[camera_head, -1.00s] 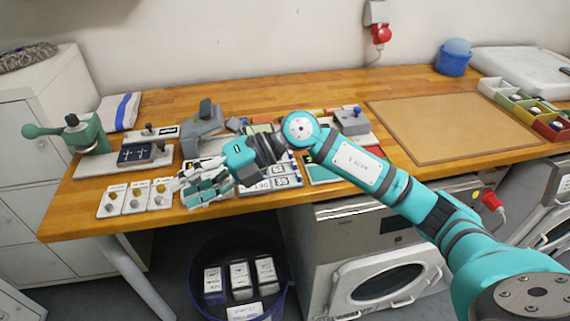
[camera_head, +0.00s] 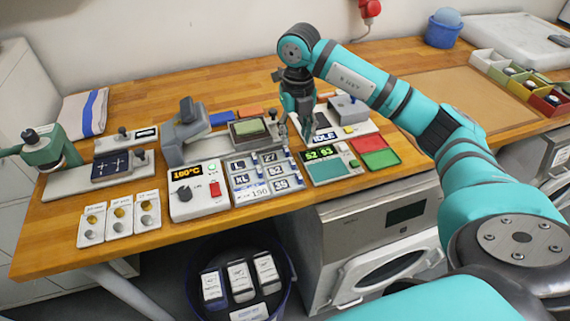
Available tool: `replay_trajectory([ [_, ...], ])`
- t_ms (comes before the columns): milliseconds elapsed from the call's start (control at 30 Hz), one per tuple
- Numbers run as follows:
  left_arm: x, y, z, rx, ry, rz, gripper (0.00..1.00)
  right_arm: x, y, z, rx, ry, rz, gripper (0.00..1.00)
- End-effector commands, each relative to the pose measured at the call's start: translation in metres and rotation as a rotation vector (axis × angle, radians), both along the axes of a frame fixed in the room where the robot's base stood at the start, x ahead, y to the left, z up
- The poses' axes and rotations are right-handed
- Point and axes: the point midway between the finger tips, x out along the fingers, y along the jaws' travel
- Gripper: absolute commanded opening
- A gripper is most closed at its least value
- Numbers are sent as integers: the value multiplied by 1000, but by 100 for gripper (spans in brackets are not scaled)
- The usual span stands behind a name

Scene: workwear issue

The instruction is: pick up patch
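No single piece is clearly marked as the patch. A grey tray (camera_head: 234,190) holds several pale pieces marked L, XL, 27, 52 and 39, which may be patches. A blue flat piece (camera_head: 222,118) and an orange flat piece (camera_head: 249,112) lie behind it. My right gripper (camera_head: 303,132) points down, right of and behind the tray, above the back of a device with a green 52 93 display (camera_head: 322,165). Its fingertips are small and partly hidden, so I cannot tell whether it is open or holds anything. My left gripper is not in view.
Red and green pads (camera_head: 375,150) lie to the right. A blue bin (camera_head: 240,275) is below the table edge. The brown mat (camera_head: 455,100) is clear.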

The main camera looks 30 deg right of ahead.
Motion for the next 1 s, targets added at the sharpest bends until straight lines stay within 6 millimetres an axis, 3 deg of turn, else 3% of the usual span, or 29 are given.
replay_trajectory([
  [67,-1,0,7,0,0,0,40,-1,0,-15,0,5,-1,38],
  [200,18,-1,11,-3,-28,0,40,0,0,-36,1,3,-1,38],
  [400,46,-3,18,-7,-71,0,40,0,1,-49,1,1,0,38],
  [700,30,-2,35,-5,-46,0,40,1,4,-90,2,1,0,38],
  [1000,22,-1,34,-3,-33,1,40,2,4,-98,1,-2,1,38],
])
